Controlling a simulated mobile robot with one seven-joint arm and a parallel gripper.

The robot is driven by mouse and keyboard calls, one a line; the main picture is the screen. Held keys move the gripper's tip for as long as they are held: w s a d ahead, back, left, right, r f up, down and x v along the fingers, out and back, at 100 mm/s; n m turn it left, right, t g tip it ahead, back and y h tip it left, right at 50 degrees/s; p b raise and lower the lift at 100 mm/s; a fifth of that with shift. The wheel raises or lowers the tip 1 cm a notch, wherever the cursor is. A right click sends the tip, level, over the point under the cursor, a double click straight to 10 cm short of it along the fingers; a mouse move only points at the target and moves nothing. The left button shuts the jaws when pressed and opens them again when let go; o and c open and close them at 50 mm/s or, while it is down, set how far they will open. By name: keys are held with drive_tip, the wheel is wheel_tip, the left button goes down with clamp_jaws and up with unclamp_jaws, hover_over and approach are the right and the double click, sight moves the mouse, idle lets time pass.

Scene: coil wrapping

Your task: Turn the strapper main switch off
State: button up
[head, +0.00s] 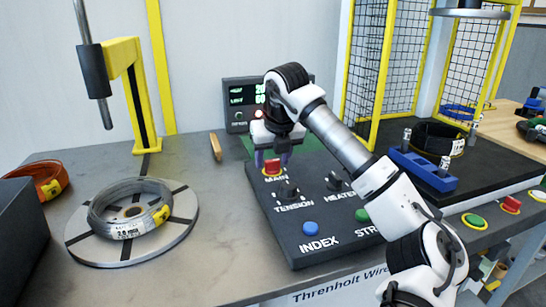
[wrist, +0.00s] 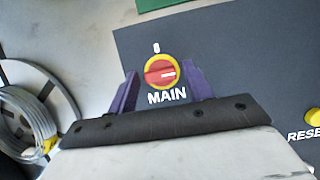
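The main switch is a red knob on a yellow disc, marked MAIN, on the dark control panel. In the wrist view the main switch (wrist: 160,72) shows a white mark on its knob pointing right, with a small white character above the disc. In the head view the switch (head: 272,167) is at the panel's far left corner, partly behind my gripper. My gripper (head: 271,158) points down over it. In the wrist view its purple fingers are apart, one on each side of the knob, with visible gaps. I cannot tell how high the fingertips are above the panel.
The panel (head: 300,240) also carries TENSION and HEATER knobs, a blue INDEX button (head: 310,228) and a green button. A display box (head: 240,95) stands behind. A wire coil (head: 130,207) lies on a round turntable at left. Yellow-framed mesh guards (head: 385,70) stand at the back right.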

drive_tip(key=c, duration=0.8)
drive_tip(key=shift+r, duration=0.1)
drive_tip(key=n+p, duration=0.1)
drive_tip(key=n, duration=0.1)
drive_tip(key=n+y+p, duration=0.1)
drive_tip(key=n+p, duration=0.1)
drive_tip(key=shift+d+r+n+g+y, duration=0.2)
drive_tip(key=shift+n+g+y, duration=0.1)
drive_tip(key=shift+g, duration=0.1)
drive_tip(key=n+p, duration=0.2)
drive_tip(key=n+g+y+p, duration=0.1)
drive_tip(key=n+p, duration=0.1)
drive_tip(key=shift+w+n, duration=0.2)
drive_tip(key=shift+n, duration=0.1)
drive_tip(key=n+g+p, duration=0.1)
drive_tip(key=n+p, duration=0.1)
drive_tip(key=n+g+p, duration=0.1)
drive_tip(key=n+p, duration=0.1)
drive_tip(key=n, duration=0.1)
drive_tip(key=shift+w+y, duration=0.15)
drive_tip(key=shift+y, duration=0.15)
drive_tip(key=shift+f+n+g+p, duration=0.15)
drive_tip(key=shift+n+g+p, duration=0.85)
drive_tip(key=shift+n, duration=0.8)
drive_tip(key=shift+f, duration=0.1)
